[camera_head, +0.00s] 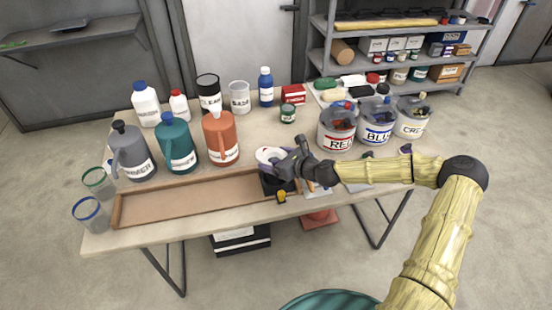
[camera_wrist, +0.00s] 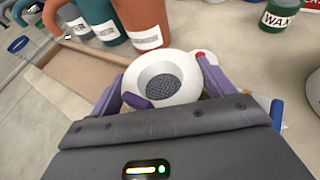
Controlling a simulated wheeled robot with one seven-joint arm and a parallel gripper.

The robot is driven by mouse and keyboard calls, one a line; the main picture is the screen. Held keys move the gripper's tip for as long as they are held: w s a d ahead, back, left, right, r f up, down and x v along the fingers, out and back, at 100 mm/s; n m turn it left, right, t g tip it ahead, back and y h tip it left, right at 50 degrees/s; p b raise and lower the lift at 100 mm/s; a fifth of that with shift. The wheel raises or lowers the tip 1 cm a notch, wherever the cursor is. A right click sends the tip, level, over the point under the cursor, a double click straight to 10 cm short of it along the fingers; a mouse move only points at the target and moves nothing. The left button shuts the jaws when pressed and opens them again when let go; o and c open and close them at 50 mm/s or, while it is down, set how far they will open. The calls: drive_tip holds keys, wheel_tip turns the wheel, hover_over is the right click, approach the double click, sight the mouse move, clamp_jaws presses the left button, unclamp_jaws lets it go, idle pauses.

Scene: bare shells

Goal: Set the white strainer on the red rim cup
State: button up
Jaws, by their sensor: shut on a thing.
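The white strainer (camera_head: 263,154) is held in my gripper (camera_head: 277,158) above the front part of the table, at the right end of a wooden tray. In the wrist view the strainer (camera_wrist: 182,92) is a white ring with a dark mesh centre, between the two purple fingers of my gripper (camera_wrist: 160,85). I cannot make out a red rim cup in either view. A cup with a green rim (camera_head: 97,179) and a cup with a blue rim (camera_head: 90,211) stand at the table's left end.
A long wooden tray (camera_head: 115,214) runs along the table front. Grey, teal and orange pitchers (camera_head: 222,140) stand behind it. Labelled pails (camera_head: 337,131) stand to the right. A wax jar (camera_head: 288,115) stands behind the gripper, with open tabletop between.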

drive_tip(key=shift+f, duration=0.2)
drive_tip(key=o, duration=0.5)
drive_tip(key=shift+w+d, duration=0.1)
drive_tip(key=shift+d, duration=0.05)
drive_tip(key=o, duration=0.4)
drive_tip(key=shift+r, duration=0.25)
drive_tip(key=shift+s, duration=0.3)
drive_tip(key=b+v, duration=0.1)
drive_tip(key=v, duration=1)
drive_tip(key=shift+s+d+r, duration=0.15)
drive_tip(key=shift+s+d, duration=0.05)
drive_tip(key=shift+d, duration=0.1)
